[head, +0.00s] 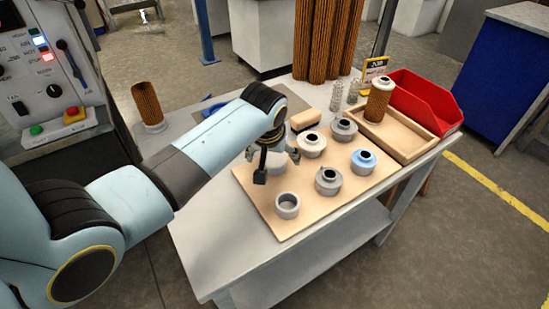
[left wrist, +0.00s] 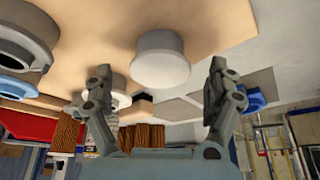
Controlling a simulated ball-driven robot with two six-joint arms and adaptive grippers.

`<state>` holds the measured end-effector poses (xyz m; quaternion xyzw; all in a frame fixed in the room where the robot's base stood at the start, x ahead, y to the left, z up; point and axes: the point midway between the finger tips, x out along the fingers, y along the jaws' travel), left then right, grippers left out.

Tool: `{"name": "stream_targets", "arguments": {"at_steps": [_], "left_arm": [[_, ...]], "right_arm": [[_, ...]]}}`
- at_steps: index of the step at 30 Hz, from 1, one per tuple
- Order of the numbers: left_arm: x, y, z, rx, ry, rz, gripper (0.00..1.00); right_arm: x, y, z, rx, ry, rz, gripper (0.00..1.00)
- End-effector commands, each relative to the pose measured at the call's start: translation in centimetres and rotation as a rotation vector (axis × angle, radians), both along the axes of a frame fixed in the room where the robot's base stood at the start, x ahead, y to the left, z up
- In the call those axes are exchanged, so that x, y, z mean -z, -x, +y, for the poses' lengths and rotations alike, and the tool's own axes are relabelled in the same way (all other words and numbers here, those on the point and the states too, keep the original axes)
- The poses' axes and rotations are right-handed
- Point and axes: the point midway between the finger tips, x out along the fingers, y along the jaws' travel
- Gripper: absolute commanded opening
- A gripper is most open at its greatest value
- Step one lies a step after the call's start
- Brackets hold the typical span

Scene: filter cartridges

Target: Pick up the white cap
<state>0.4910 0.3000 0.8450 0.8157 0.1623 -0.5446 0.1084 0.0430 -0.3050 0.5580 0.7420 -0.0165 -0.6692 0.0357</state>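The white cap (left wrist: 161,58) is a plain round piece with a wider rim, resting on the tan board (head: 283,229). In the head view my left gripper and wrist largely cover it. My left gripper (head: 273,165) is over the left part of the board. In the left wrist view its two fingers (left wrist: 160,85) are spread wide, one on each side of the cap, with visible gaps. Nothing is held. My right gripper is not in view.
On the board are a white ring part (head: 311,146), a blue-topped one (head: 363,162), grey ones (head: 327,182) and an open grey ring (head: 287,206). A wooden tray (head: 411,144) with an upright brown cartridge (head: 378,103) and a red bin (head: 428,99) stand right.

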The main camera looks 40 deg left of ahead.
Motion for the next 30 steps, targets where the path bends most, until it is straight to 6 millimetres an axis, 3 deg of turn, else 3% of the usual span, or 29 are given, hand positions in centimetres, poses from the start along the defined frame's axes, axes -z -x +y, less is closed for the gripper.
{"name": "stream_targets", "arguments": {"at_steps": [1,11,22,29,30], "left_arm": [[0.0,0.0,0.0,0.0,0.0,0.0,0.83],[0.0,0.0,0.0,0.0,0.0,0.001,0.41],[-0.6,0.0,0.0,0.0,0.0,0.0,0.41],[-4.1,-0.1,0.0,0.001,0.001,-0.003,0.41],[-4.5,0.6,-0.5,0.002,0.003,0.001,0.41]], "right_arm": [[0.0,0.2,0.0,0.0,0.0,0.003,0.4],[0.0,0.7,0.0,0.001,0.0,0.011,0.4],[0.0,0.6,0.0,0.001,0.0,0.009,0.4],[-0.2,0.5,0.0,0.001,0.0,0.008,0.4],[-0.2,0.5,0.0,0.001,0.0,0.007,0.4]]}}
